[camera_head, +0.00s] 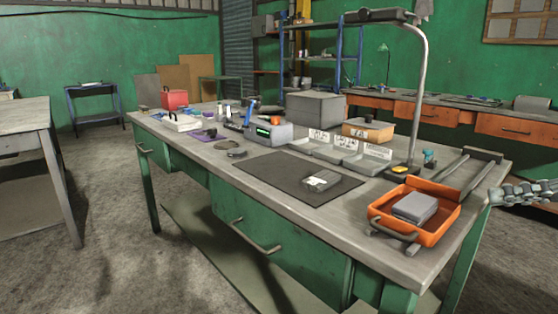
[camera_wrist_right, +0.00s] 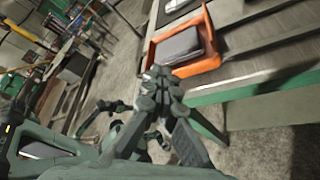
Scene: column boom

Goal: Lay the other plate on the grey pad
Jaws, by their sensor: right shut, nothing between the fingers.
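A dark grey pad (camera_head: 268,172) lies flat on the green workbench. A small grey plate-like piece with a pale patch (camera_head: 320,181) lies on it. A thicker grey plate (camera_head: 415,207) lies inside an orange tray (camera_head: 408,236) at the bench's right front. The plate (camera_wrist_right: 180,46) and tray (camera_wrist_right: 187,69) also show in the right wrist view. My right gripper (camera_head: 499,195) is shut and empty, right of the tray and apart from it; its closed fingers (camera_wrist_right: 160,78) show in the wrist view. My left gripper is not in view.
A curved lamp post (camera_head: 421,90) rises behind the tray. Small labelled stands (camera_head: 345,155), a grey box (camera_head: 315,108) and a grey device with a display (camera_head: 266,132) stand behind the pad. The bench front beside the pad is clear.

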